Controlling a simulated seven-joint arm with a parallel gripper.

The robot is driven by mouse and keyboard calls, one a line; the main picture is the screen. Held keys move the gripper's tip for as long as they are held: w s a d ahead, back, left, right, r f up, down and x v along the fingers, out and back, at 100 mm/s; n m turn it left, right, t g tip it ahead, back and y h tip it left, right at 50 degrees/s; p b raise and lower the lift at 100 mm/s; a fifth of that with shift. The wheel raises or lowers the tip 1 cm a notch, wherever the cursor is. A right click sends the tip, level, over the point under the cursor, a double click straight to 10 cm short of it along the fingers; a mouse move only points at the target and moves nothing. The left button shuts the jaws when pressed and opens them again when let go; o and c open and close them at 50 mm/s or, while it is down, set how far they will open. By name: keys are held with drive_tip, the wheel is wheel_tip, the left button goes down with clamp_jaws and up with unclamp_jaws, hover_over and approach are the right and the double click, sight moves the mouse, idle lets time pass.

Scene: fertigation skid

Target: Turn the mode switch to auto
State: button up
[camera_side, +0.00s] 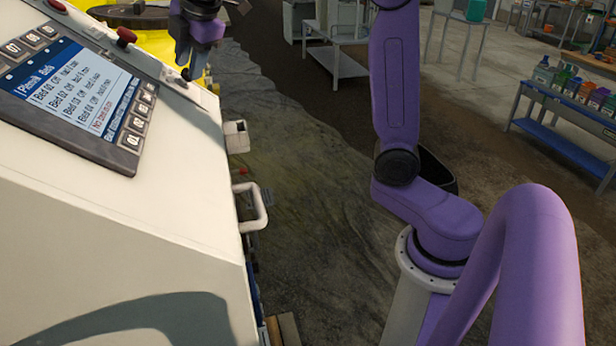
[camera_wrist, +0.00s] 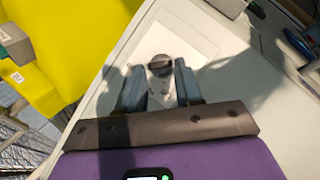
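The mode switch appears as a small dark round knob (camera_wrist: 160,63) on a pale plate in the wrist view. My gripper (camera_wrist: 158,72) is open, with one finger on each side of the knob. A gap shows beside the knob, and I cannot tell whether either finger touches it. In the side view my gripper (camera_side: 184,56) points down at the far right edge of the sloping white panel (camera_side: 185,125). The knob (camera_side: 187,74) is small there and close under the fingertips. Its pointer direction and labels are too small to read.
A display with keys (camera_side: 75,95) is set in the panel, left of the switch. Red buttons (camera_side: 127,36) stand along its upper edge. A yellow tank (camera_wrist: 75,45) lies beyond the panel. A white handle (camera_side: 252,208) sticks out from the cabinet's side.

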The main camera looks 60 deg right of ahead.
drive_tip(key=v, duration=1.5)
drive_tip(key=s+a+f+m+g+y, duration=0.1)
drive_tip(key=s+a+f, duration=0.25)
drive_tip(key=f, duration=0.35)
drive_tip(key=s+a+f+g+y, duration=0.1)
drive_tip(key=s+a+f, duration=0.25)
drive_tip(key=f, duration=0.25)
drive_tip(key=s+d+f+m+g, duration=0.1)
drive_tip(key=s+d+f+g, duration=0.1)
drive_tip(key=s+f, duration=1.2)
drive_tip(key=shift+s+d+m+g, duration=0.25)
drive_tip(key=shift+m+g, duration=0.15)
drive_tip(key=shift+f, duration=0.1)
